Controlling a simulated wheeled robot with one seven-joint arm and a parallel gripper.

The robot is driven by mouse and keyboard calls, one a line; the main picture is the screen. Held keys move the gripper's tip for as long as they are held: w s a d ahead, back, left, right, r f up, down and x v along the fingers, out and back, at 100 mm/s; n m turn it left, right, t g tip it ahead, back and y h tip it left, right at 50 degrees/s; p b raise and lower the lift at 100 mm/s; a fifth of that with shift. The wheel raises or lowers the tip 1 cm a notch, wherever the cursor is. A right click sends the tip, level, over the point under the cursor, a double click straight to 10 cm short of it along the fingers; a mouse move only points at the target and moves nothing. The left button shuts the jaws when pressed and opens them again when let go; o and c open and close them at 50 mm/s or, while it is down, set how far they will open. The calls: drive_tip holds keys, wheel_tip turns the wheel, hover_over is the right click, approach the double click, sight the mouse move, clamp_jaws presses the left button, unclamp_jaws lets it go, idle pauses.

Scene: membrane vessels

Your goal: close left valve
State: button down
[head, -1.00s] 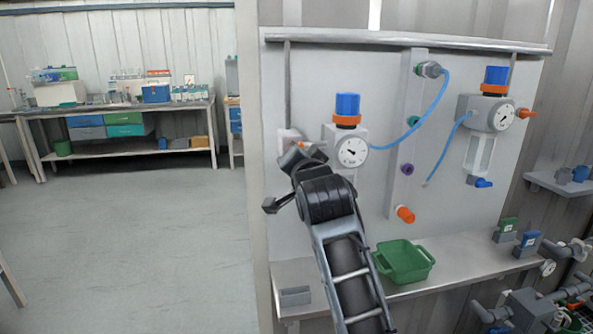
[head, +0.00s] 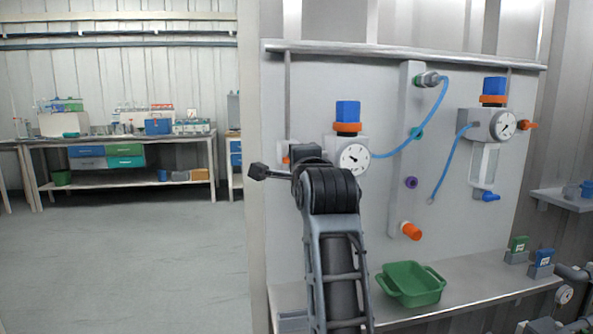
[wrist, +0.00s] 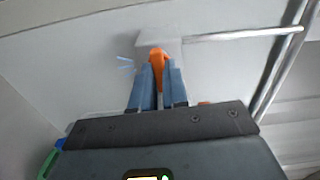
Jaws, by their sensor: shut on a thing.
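The left valve has an orange handle (wrist: 158,57) on a pale block (wrist: 160,40) on the panel. In the wrist view my gripper (wrist: 159,76) has its two blue-grey fingers shut on this handle, one on each side. In the head view only a sliver of the orange handle (head: 286,159) shows at the left of the left regulator (head: 346,140), which has a blue knob and a round gauge. My wrist and arm hide the fingers and most of the valve there.
A right regulator (head: 492,125) with an orange handle (head: 528,125) is on the same panel. A blue hose (head: 437,100) hangs between them. A green bin (head: 411,285) stands on the shelf below. The floor at left is clear.

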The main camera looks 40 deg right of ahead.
drive_tip(key=shift+m, duration=0.3)
idle(0.4)
drive_tip(key=c, duration=1.1)
unclamp_jaws()
drive_tip(key=shift+c, duration=0.2)
drive_tip(key=v, duration=0.7)
drive_tip(key=shift+s+a+b, duration=0.2)
drive_tip(key=shift+s+b, duration=0.15)
drive_tip(key=shift+b, duration=0.05)
